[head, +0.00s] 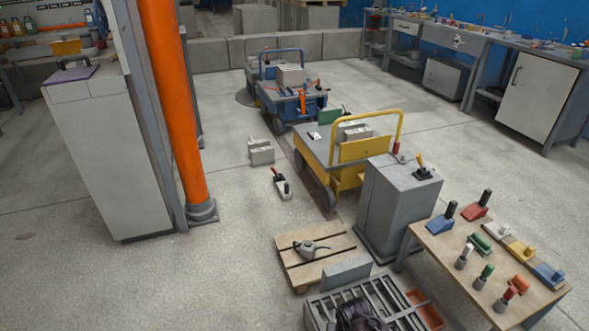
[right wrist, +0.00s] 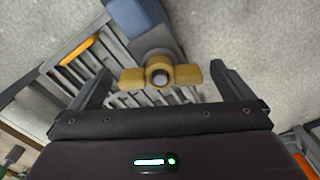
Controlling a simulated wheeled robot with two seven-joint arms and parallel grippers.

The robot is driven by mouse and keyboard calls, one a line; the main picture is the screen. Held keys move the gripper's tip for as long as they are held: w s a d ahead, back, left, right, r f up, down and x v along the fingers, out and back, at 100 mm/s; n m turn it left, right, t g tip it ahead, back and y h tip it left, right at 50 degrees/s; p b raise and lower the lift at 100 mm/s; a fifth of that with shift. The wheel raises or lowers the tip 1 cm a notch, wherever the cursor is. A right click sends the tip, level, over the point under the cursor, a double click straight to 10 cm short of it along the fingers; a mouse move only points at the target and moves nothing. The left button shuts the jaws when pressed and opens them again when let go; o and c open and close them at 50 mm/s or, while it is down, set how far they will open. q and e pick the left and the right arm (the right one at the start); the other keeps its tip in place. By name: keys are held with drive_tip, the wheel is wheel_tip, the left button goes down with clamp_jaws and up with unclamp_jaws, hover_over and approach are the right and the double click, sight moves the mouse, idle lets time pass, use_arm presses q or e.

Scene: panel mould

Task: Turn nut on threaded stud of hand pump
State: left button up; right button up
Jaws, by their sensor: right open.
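In the right wrist view, a yellow-brown wing nut (right wrist: 187,74) sits on a stud, whose round grey end (right wrist: 160,81) shows at its centre. A grey and dark blue body (right wrist: 140,20), perhaps part of the hand pump, lies behind it. My right gripper (right wrist: 161,67) is open. Its two dark fingers stand on either side of the nut, with a small gap at each wing. I cannot make out the nut or the stud in the head view. My left gripper is not in view.
A slatted grey frame (head: 319,314) lies at the bottom of the head view, with a dark object (head: 357,317) on it. A pallet (head: 292,272) with an oil can (head: 309,248), a grey cabinet (head: 390,215) and a wooden table (head: 432,245) with tools stand near. Open floor lies left.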

drive_tip(key=shift+c, duration=0.3)
drive_tip(key=c, duration=1)
drive_tip(key=shift+r, duration=0.1)
drive_tip(key=shift+c, duration=0.3)
drive_tip(key=shift+r+m+p, duration=0.15)
drive_tip(key=shift+m+p, duration=0.4)
drive_tip(key=shift+m, duration=0.65)
drive_tip(key=shift+f+m, duration=0.25)
drive_tip(key=shift+m, duration=0.25)
drive_tip(key=shift+p, duration=0.3)
